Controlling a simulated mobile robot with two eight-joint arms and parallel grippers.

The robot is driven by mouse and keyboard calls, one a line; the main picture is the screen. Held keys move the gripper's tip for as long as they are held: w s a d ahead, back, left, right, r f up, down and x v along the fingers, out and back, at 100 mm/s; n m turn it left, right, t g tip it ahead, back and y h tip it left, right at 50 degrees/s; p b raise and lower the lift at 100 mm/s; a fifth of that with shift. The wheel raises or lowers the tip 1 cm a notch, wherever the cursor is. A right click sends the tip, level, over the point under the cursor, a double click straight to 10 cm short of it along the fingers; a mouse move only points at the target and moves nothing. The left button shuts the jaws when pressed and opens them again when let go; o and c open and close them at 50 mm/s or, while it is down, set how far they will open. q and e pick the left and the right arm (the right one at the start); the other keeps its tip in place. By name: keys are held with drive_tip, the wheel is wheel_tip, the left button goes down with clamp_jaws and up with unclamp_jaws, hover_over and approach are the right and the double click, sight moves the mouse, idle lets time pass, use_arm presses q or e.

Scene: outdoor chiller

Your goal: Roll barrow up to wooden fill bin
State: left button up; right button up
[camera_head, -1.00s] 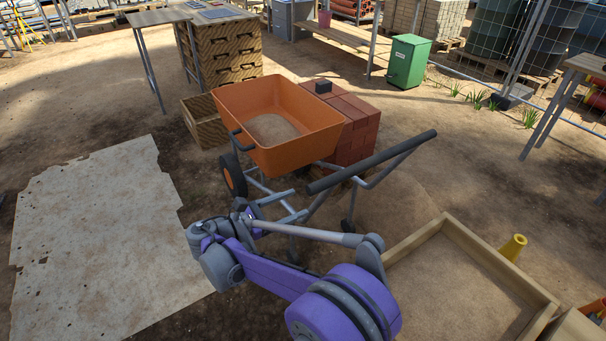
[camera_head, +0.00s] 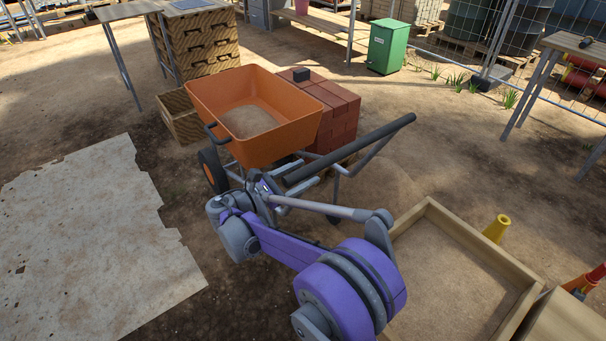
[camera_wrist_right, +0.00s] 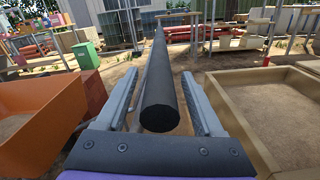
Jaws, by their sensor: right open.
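The barrow has an orange tray (camera_head: 285,142) with sand in it and a long dark handle (camera_head: 350,150) that slopes up to the right. It stands upright on its wheel and legs. In the right wrist view its tray (camera_wrist_right: 50,105) is at the left and the handle (camera_wrist_right: 160,95) runs through the middle. My right gripper (camera_head: 264,184) is open; in the wrist view its fingers (camera_wrist_right: 159,78) lie on either side of the handle, with gaps showing. The wooden bin (camera_head: 470,230) with sand is right of the barrow, also in the wrist view (camera_wrist_right: 250,74). My left gripper is out of view.
Red bricks (camera_head: 340,118) are stacked close behind the barrow. A wooden crate (camera_head: 183,125) stands at its left. A pale torn sheet (camera_head: 90,240) lies on the left ground. A yellow cone (camera_head: 497,228) is beside the bin. Bare dirt lies between barrow and bin.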

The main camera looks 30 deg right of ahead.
drive_tip(key=shift+d, duration=0.3)
clamp_jaws()
idle(1.3)
